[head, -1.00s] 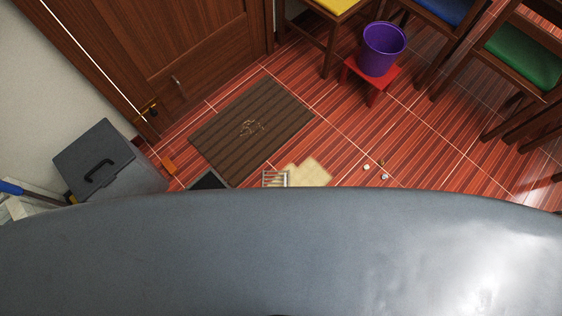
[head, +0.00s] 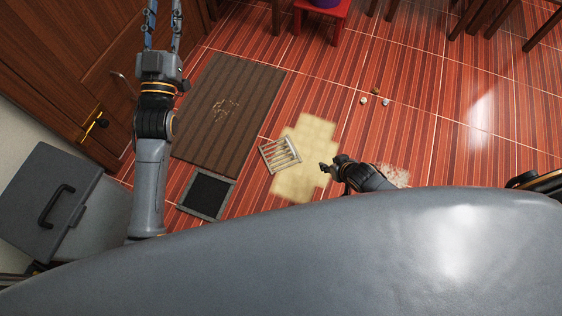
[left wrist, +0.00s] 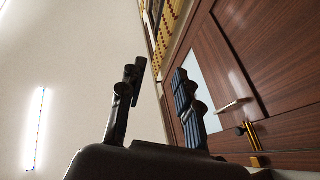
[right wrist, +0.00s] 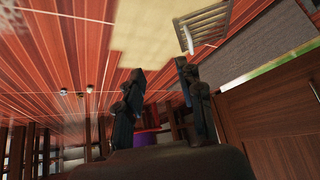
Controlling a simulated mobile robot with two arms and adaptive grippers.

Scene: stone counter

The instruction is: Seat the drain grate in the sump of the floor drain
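The drain grate (head: 280,155), a pale metal square with parallel bars, lies on the floor at the edge of a pale yellow patch; it also shows at the top of the right wrist view (right wrist: 207,28). The floor drain's sump (head: 207,194) is a dark square opening in a grey frame, left of and nearer than the grate. My right gripper (head: 325,170) is just right of the grate, apart from it. Its fingers stand apart and empty in the right wrist view. My left gripper (head: 162,22) is raised by the door, open and empty.
A brown doormat (head: 225,115) lies behind the sump. A grey lidded bin (head: 45,200) stands at left beside the door (head: 75,70). Several small bits (head: 375,97) lie on the floor beyond the yellow patch (head: 310,135). A red stool (head: 325,15) stands at the back. Floor at right is mostly clear.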

